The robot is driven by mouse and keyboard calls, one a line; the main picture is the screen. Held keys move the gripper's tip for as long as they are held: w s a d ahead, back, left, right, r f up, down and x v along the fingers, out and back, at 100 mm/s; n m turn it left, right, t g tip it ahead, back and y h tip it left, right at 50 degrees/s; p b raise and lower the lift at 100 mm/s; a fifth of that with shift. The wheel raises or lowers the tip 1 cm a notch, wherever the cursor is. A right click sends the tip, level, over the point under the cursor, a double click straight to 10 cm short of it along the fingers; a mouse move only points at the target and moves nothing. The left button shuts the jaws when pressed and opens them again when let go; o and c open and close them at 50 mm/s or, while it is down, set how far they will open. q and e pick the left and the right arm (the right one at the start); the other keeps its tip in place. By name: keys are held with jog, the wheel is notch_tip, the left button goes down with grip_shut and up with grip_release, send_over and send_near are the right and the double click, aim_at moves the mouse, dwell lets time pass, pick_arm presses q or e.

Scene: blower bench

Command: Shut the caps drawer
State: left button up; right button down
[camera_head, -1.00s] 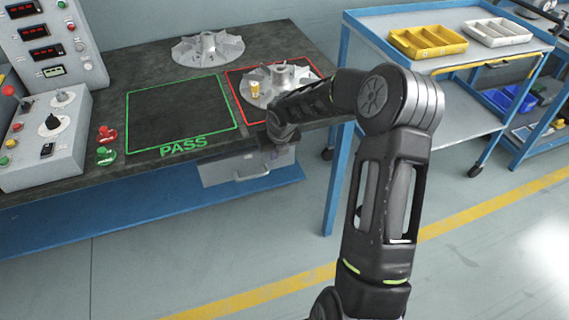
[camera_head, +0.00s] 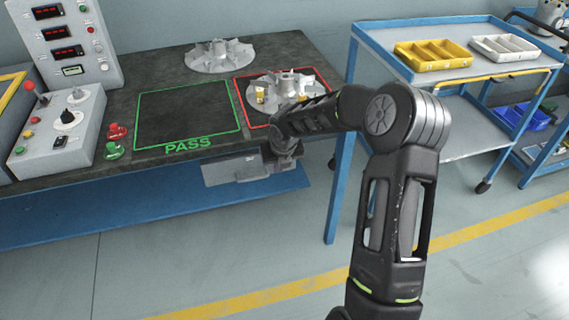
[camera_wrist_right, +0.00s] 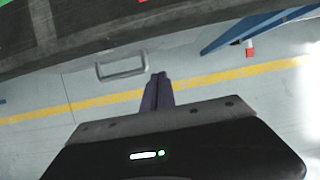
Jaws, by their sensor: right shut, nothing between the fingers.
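The caps drawer (camera_head: 222,172) is a light grey box under the bench's front edge, below the PASS square in the head view. How far it stands out is hard to tell there. Its grey bar handle (camera_wrist_right: 122,67) shows in the right wrist view, just out from the bench edge. My right gripper (camera_wrist_right: 158,77) is shut and empty, pointing toward the bench to the right of the handle, apart from it in the picture. In the head view my right wrist is in front of the drawer's right part and hides it. My left gripper is out of view.
The dark bench (camera_head: 60,192) carries a control box (camera_head: 62,130), a finned impeller (camera_head: 219,55) and another impeller (camera_head: 290,84) in the red square. A blue trolley (camera_head: 385,42) with yellow and white trays stands right. Floor is clear in front.

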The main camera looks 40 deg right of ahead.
jog(key=p+v, duration=0.1)
jog(key=v, duration=0.8)
jog(key=shift+r, duration=0.4)
jog(key=s+a+f+m+t+y+p, duration=0.1)
jog(key=a+f+m+y, duration=0.1)
jog(key=a+f+m, duration=0.9)
jog(key=s+a+f+m+t+y+p, duration=0.1)
jog(key=s+a+f+m+y, duration=0.15)
jog(key=a+m, duration=0.9)
jog(key=s+a+f+m+g, duration=0.1)
jog(key=s+a+f+m, duration=0.2)
jog(key=s, duration=0.4)
jog(key=s+a+f+m+g+p, duration=0.1)
jog(key=s+a+f+m+g, duration=0.1)
jog(key=s, duration=0.6)
jog(key=s+a+f+m+g+y+p, duration=0.1)
jog(key=s+a+f+m+g, duration=0.1)
jog(key=s+a+f+m, duration=0.3)
jog(key=shift+s+f+m, duration=0.45)
jog(key=shift+s+m, duration=0.3)
jog(key=shift+s, duration=0.5)
